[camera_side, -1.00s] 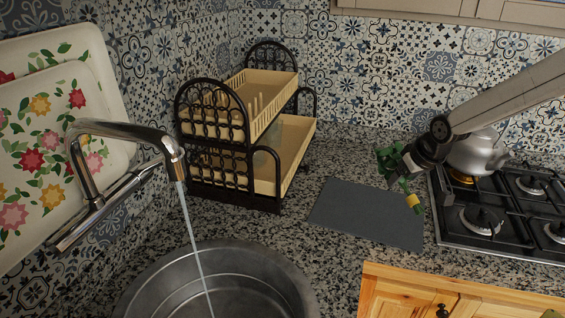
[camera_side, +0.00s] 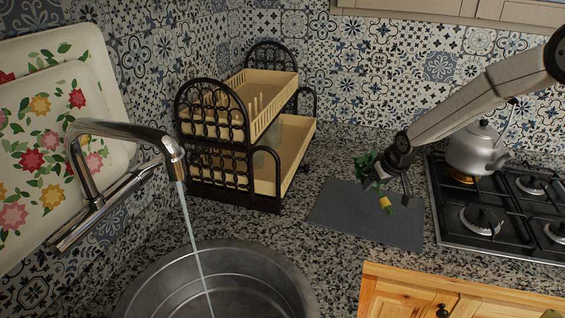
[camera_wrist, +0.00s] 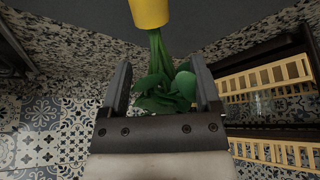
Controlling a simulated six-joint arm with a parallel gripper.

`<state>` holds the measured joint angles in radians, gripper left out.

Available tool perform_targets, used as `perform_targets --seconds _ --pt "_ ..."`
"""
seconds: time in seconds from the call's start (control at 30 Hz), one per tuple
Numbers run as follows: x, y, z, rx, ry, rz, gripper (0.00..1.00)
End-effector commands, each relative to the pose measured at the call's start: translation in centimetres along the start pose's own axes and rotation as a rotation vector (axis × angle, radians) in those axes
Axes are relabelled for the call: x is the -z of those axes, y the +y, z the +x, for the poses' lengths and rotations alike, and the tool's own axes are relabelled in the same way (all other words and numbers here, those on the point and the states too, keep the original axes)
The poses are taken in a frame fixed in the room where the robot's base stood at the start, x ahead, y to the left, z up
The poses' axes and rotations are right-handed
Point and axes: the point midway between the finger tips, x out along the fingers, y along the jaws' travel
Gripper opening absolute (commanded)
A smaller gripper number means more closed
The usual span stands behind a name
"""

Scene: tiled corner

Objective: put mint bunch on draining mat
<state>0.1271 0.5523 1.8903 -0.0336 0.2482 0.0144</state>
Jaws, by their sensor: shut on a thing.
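The mint bunch has green leaves (camera_wrist: 165,92) and a yellow wrap (camera_wrist: 150,13) around its stem end. In the side view its yellow end (camera_side: 385,204) hangs down below my gripper (camera_side: 388,190), with leaves to the left. My gripper is shut on the mint bunch, which lies between the two dark fingers in the wrist view (camera_wrist: 163,85). The dark grey draining mat (camera_side: 345,212) lies flat on the counter. The mint bunch appears over the mat's right part in the side view; the exact gap below it is hard to tell.
A black gas hob (camera_side: 490,215) with a steel kettle (camera_side: 478,150) stands right of the mat. A dish rack (camera_side: 270,150) stands to the left. A round sink (camera_side: 215,285) with a running tap (camera_side: 130,140) is at front left.

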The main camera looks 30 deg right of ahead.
Motion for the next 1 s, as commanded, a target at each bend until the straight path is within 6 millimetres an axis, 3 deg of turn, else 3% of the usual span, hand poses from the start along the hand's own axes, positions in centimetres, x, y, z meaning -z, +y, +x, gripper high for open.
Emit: perform_targets --seconds 0.27,0.6,1.0 --pt "0.1 0.0 0.6 0.0 -0.002 0.0 0.22" --pt "-1.1 -0.1 3.5 -0.001 0.0 0.001 0.22" --pt "-1.2 -0.1 3.7 -0.001 0.0 0.001 0.22"
